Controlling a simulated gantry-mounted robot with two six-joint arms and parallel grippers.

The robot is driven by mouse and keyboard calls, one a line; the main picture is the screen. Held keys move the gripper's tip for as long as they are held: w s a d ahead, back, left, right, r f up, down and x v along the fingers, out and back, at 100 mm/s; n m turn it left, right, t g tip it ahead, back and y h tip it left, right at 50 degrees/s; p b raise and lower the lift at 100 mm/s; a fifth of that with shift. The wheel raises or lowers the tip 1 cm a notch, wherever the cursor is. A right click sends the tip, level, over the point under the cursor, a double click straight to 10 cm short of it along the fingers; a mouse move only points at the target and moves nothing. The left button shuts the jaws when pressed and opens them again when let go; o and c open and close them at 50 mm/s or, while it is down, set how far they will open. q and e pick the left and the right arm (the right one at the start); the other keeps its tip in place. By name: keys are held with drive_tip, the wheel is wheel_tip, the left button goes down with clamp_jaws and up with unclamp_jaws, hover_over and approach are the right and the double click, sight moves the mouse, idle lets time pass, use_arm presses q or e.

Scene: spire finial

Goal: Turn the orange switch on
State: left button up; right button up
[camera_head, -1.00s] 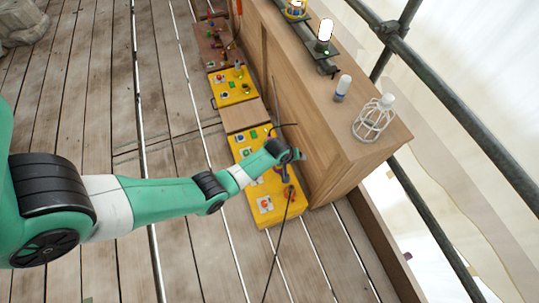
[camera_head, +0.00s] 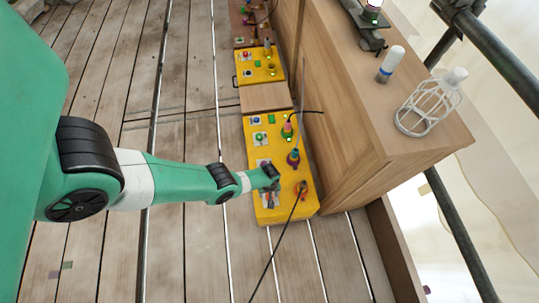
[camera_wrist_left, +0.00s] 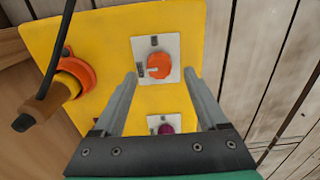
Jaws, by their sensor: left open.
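The orange switch (camera_wrist_left: 158,66) is a round orange knob on a pale square plate on the yellow box (camera_wrist_left: 105,28). In the head view my left gripper (camera_head: 271,193) is over the near end of the yellow box (camera_head: 288,212) and covers much of the switch area. My right gripper is not in view.
An orange socket with a black cable (camera_wrist_left: 75,70) sits left of the switch in the wrist view. A purple knob (camera_wrist_left: 166,128) lies between the fingers. A wooden cabinet (camera_head: 345,165) with a white cage (camera_head: 430,110) stands right of the box.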

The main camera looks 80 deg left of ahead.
use_arm(q)
wheel_tip(320, 180, down, 3)
drive_tip(key=shift+f+b, duration=0.15)
drive_tip(key=shift+b, duration=0.75)
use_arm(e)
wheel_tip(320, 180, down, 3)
use_arm(q)
drive_tip(key=shift+w, duration=0.1)
clamp_jaws()
